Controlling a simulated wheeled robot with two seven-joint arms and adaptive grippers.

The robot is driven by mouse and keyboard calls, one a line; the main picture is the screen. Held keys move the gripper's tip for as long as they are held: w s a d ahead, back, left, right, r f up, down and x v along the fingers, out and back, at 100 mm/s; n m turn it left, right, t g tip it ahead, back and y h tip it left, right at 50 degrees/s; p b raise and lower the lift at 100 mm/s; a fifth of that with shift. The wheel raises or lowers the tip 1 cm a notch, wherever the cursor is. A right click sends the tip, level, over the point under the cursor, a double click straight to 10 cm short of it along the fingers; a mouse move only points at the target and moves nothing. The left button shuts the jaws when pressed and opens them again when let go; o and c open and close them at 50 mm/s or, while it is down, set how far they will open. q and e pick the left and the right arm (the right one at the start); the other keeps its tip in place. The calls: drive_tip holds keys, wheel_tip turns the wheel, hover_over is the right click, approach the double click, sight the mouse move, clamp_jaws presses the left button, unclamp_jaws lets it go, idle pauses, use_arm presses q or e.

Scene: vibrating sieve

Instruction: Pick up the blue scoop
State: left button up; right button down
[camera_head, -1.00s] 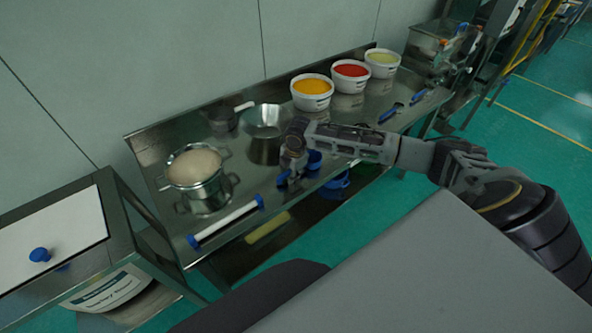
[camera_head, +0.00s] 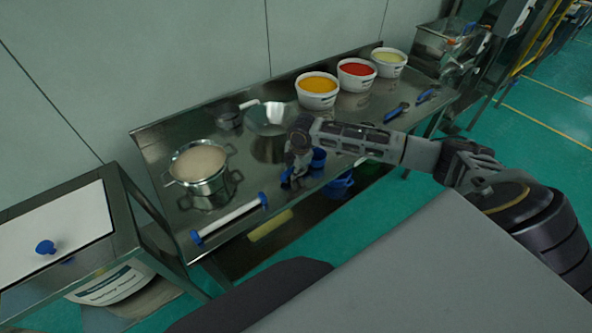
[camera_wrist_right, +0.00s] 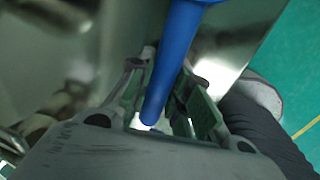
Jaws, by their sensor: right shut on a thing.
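The blue scoop (camera_head: 318,158) is at the front edge of the steel table, partly hidden by my right gripper. My right gripper (camera_head: 295,174) points down over it at the table's front edge. In the right wrist view the scoop's blue handle (camera_wrist_right: 175,65) runs between the two fingers of my right gripper (camera_wrist_right: 172,80), which are shut on it. I cannot tell whether the scoop touches the table. My left gripper is not in view.
A pot (camera_head: 199,165) of pale powder, a steel bowl (camera_head: 268,118) and a white bar with blue ends (camera_head: 230,219) are on the table (camera_head: 160,148). Tubs of orange (camera_head: 318,91), red (camera_head: 356,75) and yellow (camera_head: 388,63) stand at the back right.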

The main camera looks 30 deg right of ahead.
drive_tip(key=shift+r, duration=0.35)
wheel_tip(320, 180, up, 8)
drive_tip(key=shift+f, duration=0.2)
drive_tip(key=shift+r, duration=0.65)
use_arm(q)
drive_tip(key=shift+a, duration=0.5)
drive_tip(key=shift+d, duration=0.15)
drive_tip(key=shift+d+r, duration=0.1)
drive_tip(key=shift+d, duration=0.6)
use_arm(e)
drive_tip(key=shift+s, duration=0.1)
